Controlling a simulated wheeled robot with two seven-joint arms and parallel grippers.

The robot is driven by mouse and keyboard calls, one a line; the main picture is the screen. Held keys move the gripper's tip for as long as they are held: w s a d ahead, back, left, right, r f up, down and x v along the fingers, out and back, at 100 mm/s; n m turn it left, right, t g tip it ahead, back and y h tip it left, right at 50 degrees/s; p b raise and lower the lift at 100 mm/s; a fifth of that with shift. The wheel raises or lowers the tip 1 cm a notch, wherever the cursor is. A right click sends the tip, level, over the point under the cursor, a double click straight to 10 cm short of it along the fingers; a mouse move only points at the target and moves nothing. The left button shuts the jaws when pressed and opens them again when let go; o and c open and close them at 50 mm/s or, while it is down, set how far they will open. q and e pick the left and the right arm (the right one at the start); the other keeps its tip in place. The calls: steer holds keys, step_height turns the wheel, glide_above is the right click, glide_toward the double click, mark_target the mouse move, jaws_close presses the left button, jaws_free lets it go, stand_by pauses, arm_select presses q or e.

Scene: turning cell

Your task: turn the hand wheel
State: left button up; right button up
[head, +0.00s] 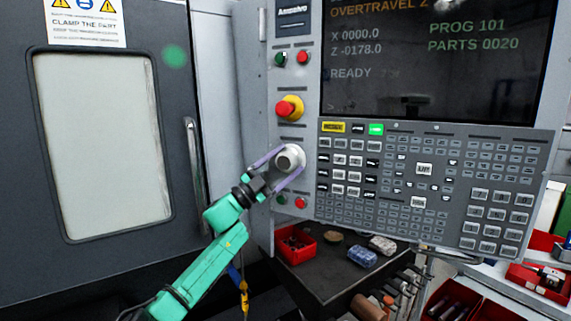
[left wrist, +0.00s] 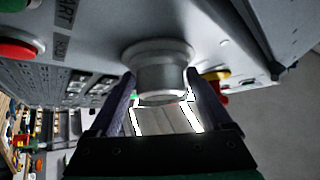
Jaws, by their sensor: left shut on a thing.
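The hand wheel (head: 291,156) is a pale grey round knob on the narrow panel left of the keyboard, below the red emergency stop button. My left gripper (head: 286,163) reaches up to it from the lower left, with one purple-grey finger on each side of the knob, shut on it. In the left wrist view the hand wheel (left wrist: 158,62) stands out from the panel between the two fingers of my left gripper (left wrist: 160,90). Any marks on its face are not clear. My right gripper is in neither view.
A red emergency stop (head: 288,108) on a yellow ring sits just above the wheel. Small green and red buttons (head: 301,203) lie close below. The keyboard (head: 424,190) is to the right, the machine door (head: 105,150) to the left. A red bin (head: 296,246) stands on the shelf below.

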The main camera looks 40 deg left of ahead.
arm_select(q)
steer(key=o, duration=1.1)
steer(key=shift+f, duration=0.1)
steer(key=shift+s+a+f+b, duration=0.1)
steer(key=shift+s+f+b, duration=0.15)
steer(key=shift+b, duration=0.1)
steer(key=b+v, duration=0.7)
steer(key=v, duration=0.6)
steer(key=shift+s, duration=0.4)
steer(key=shift+a+f, duration=0.1)
steer(key=shift+a, duration=0.05)
